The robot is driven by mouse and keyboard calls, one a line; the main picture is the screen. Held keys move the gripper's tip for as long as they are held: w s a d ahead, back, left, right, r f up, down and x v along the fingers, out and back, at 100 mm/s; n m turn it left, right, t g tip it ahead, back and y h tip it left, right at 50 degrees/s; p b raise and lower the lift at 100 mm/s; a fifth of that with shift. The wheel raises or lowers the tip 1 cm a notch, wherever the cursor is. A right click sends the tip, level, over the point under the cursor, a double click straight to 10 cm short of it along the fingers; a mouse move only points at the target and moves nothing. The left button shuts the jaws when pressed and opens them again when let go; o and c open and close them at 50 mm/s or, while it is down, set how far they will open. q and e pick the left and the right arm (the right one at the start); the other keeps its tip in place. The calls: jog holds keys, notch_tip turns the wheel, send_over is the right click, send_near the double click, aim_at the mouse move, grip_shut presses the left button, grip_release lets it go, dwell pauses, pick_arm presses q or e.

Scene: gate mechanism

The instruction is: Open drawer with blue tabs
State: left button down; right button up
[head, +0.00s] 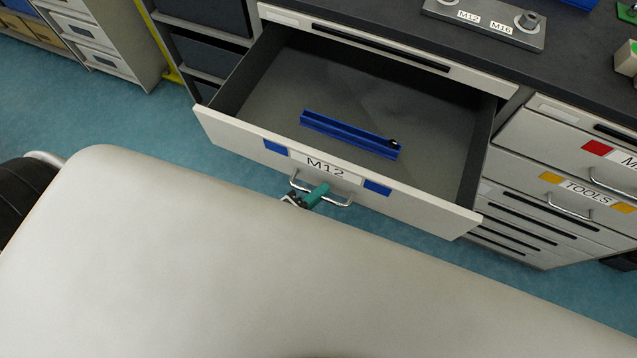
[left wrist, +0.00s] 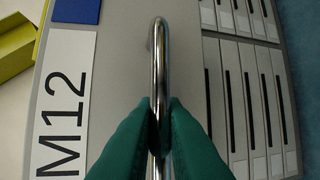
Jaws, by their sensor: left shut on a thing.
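The drawer (head: 225,132) labelled M12, with blue tabs (head: 276,147) on its front, stands pulled far out of the cabinet. A blue slotted rail (head: 350,134) with a small dark part at its right end lies inside it. My left gripper (head: 314,194) has green fingers and is shut on the drawer's metal handle (head: 342,203). In the left wrist view the fingers (left wrist: 160,115) pinch the handle bar (left wrist: 158,60) from both sides, beside the M12 label (left wrist: 66,105). The left arm behind the fingers is mostly hidden. My right gripper is not in view.
Right of the open drawer are closed drawers, one with red tabs (head: 597,147) and one labelled TOOLS (head: 588,191). The dark worktop (head: 385,22) above holds a metal plate (head: 485,24) marked M12 and M16. Blue floor shows at the left.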

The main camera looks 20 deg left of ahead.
pick_arm(q)
jog(key=c, duration=1.5)
grip_release()
jog(key=b+v, duration=0.3)
jog(key=v, duration=0.9)
